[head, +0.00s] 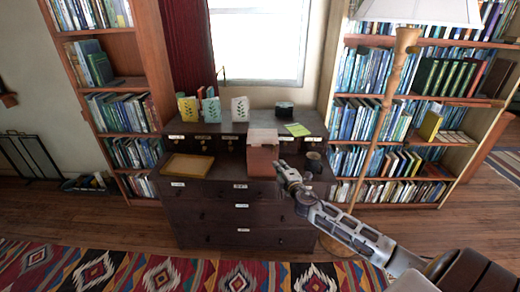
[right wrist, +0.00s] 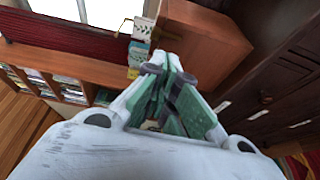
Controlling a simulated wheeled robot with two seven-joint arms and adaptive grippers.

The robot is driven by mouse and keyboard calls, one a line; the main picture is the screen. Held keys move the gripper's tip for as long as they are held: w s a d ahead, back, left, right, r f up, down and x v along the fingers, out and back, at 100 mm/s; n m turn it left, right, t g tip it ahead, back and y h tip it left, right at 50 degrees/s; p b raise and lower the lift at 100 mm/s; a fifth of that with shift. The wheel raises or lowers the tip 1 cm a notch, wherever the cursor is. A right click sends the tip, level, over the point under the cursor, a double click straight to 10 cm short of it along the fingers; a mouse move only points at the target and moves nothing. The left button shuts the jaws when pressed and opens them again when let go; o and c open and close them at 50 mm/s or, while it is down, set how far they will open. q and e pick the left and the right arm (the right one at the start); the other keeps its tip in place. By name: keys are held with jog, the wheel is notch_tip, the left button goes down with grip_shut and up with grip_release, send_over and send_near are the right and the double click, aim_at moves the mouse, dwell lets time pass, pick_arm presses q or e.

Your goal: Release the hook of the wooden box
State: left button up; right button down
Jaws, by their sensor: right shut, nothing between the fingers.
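The wooden box (head: 262,160), reddish brown with a paler top, stands on the dark chest of drawers, near the middle. My right gripper (head: 281,166) is shut and empty, at the box's right front side in the head view. In the right wrist view, the shut fingers (right wrist: 172,66) point toward the brown box (right wrist: 212,42), which fills the area behind and right of them. I cannot tell whether they touch it. My left gripper is not in view.
The dark chest (head: 240,213) also holds a shallow wooden tray (head: 187,166) to the left, a dark cup (head: 313,161) right of my gripper, green notes (head: 297,129) and upright cards (head: 239,108) behind. A floor lamp (head: 384,110) stands to the right. Bookcases flank the chest.

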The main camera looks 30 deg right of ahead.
aim_at(273, 150)
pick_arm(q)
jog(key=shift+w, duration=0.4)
pick_arm(e)
jog(key=shift+w+a+r, duration=0.4)
jog(key=shift+a+r, duration=0.05)
jog(key=shift+r, duration=0.05)
jog(key=shift+w, duration=0.25)
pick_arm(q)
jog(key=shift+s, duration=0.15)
pick_arm(e)
jog(key=shift+w+d, duration=0.3)
jog(key=shift+w, duration=1.25)
jog(key=shift+w+d, duration=0.3)
jog(key=shift+w, duration=1.25)
jog(key=shift+w+d, duration=0.3)
jog(key=shift+w, duration=1.25)
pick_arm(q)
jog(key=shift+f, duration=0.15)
